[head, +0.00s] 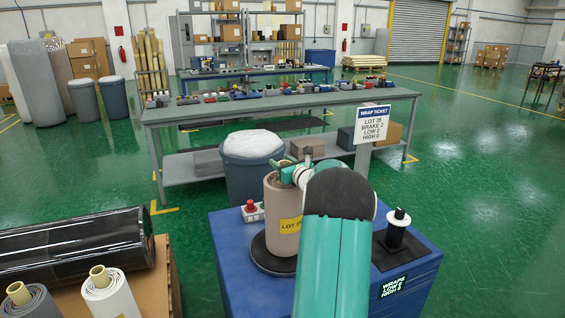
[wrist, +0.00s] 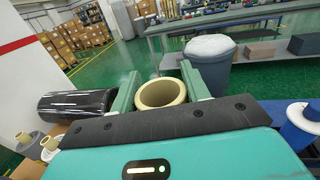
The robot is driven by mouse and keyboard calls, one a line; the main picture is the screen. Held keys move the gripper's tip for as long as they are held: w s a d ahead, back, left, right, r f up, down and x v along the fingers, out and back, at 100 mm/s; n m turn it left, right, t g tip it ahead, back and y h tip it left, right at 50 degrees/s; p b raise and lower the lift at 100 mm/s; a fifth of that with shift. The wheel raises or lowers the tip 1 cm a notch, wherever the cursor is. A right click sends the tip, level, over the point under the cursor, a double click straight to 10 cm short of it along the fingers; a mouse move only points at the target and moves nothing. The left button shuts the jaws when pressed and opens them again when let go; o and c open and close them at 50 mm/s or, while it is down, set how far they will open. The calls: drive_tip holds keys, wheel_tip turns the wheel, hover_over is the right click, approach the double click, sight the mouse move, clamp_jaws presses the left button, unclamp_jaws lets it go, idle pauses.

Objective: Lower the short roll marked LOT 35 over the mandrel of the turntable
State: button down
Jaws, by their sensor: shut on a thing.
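The short roll (head: 283,240) is brown with a yellow LOT 35 label and stands upright over the black turntable disc (head: 262,259) on the blue cabinet. Its lower end overlaps the disc in the head view; I cannot tell whether it touches. My gripper (head: 294,177) is shut on the roll at its top. In the wrist view, the roll's cream core (wrist: 150,92) shows between the two green fingers of my gripper (wrist: 160,84). The mandrel is hidden. My arm covers part of the roll's right side.
A red button box (head: 251,213) stands left of the disc. A black-and-white spool post (head: 396,235) and the wrap ticket sign (head: 372,121) are at the right. A grey bin (head: 247,175) stands behind. Other rolls (head: 108,297) lie and stand at the left.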

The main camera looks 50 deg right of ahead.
drive_tip(key=shift+f, duration=0.2)
drive_tip(key=c, duration=0.9)
unclamp_jaws()
drive_tip(key=shift+o, duration=1.4)
drive_tip(key=shift+f, duration=0.15)
drive_tip(key=shift+s, duration=0.15)
drive_tip(key=v, duration=1.3)
drive_tip(key=shift+s+a, duration=0.25)
